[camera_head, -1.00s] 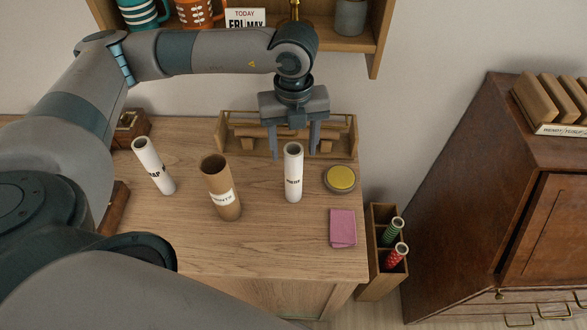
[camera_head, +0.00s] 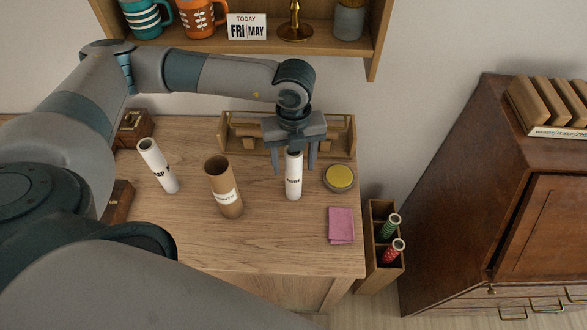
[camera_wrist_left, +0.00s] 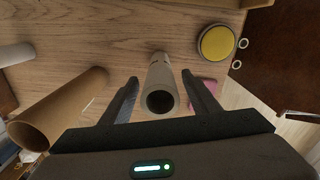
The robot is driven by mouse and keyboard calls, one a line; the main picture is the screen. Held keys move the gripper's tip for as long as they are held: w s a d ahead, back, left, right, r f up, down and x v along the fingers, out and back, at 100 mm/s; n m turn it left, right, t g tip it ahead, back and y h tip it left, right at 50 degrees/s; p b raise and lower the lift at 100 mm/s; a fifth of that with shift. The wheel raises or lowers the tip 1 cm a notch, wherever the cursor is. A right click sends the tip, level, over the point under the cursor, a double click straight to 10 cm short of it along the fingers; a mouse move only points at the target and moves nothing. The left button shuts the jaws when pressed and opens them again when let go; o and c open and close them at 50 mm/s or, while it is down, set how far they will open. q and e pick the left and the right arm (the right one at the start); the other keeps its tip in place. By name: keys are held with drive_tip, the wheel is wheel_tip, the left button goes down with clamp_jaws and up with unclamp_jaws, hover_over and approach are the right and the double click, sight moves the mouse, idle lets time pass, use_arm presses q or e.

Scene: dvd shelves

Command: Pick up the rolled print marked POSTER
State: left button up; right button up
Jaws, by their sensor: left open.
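The white rolled print (camera_head: 293,180) stands upright on the wooden cabinet top, with small dark lettering on its side that I take as POSTER, though it is hard to read. My left gripper (camera_head: 295,170) is open above it, its fingers coming down on either side of its upper end. In the left wrist view the roll's open end (camera_wrist_left: 160,98) shows between the two spread fingers (camera_wrist_left: 160,95), with gaps on both sides. The gripper hides part of the roll's top in the head view. My right gripper is not in view.
A brown tube (camera_head: 224,188) and a white tube marked MAP (camera_head: 158,166) stand to the left. A yellow-topped round tin (camera_head: 339,178) is close on the right, and pink paper (camera_head: 341,226) lies in front. A wooden rack (camera_head: 235,130) stands behind.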

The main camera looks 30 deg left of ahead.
use_arm(q)
drive_tip(key=shift+f, duration=1.05)
drive_tip(key=c, duration=1.1)
